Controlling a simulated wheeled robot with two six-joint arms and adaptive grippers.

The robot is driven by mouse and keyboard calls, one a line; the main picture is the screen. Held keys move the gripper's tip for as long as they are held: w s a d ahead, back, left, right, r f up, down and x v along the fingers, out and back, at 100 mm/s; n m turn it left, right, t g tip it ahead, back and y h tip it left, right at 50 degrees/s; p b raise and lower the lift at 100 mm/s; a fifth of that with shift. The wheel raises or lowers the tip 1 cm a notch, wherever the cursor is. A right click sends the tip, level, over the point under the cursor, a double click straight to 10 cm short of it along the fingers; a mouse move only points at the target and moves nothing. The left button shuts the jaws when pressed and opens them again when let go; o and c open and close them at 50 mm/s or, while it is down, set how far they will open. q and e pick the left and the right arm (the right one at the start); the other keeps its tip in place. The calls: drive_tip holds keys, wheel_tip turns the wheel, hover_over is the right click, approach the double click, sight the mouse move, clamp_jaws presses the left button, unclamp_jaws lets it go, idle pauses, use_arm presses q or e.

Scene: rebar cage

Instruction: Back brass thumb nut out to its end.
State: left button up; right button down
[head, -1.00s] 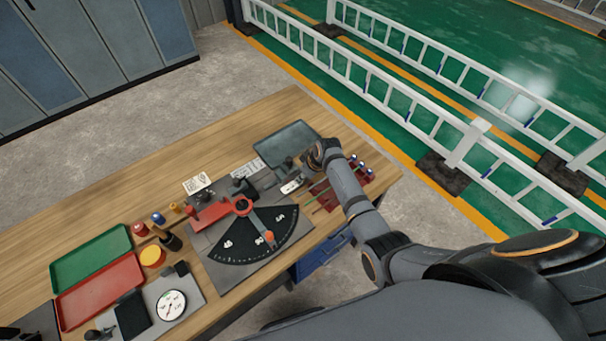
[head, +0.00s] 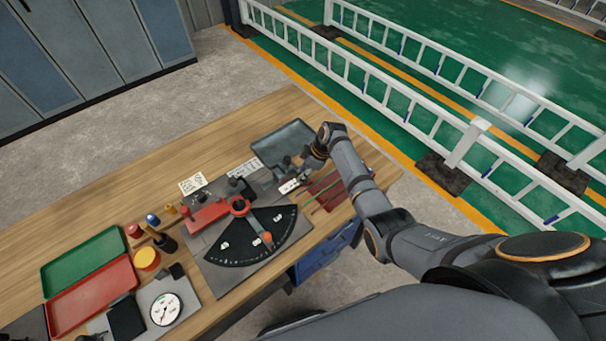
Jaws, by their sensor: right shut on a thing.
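My right gripper (head: 301,174) reaches in from the right. Its jaws are small in the head view and sit low over the right end of the grey base plate, beside a small white label (head: 289,186). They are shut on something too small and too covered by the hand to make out. The brass thumb nut cannot be picked out; the hand and wrist cover that spot. The fixture on the plate has a black quarter-circle dial (head: 250,232) with an orange-tipped pointer (head: 266,238) and a red block (head: 207,217). My left gripper is not in view.
A grey tray (head: 270,146) lies behind the gripper. A red tool rack (head: 328,192) lies to its right, partly under my forearm. Green (head: 82,262) and red (head: 90,297) trays and a round gauge (head: 165,309) are at left. The bench's back left is clear.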

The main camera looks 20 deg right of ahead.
drive_tip(key=shift+s+f, duration=0.1)
drive_tip(key=c, duration=1.6)
unclamp_jaws()
drive_tip(key=shift+o, duration=1.1)
drive_tip(key=shift+a, duration=0.15)
drive_tip(key=v, duration=1.2)
drive_tip(key=shift+w, duration=0.25)
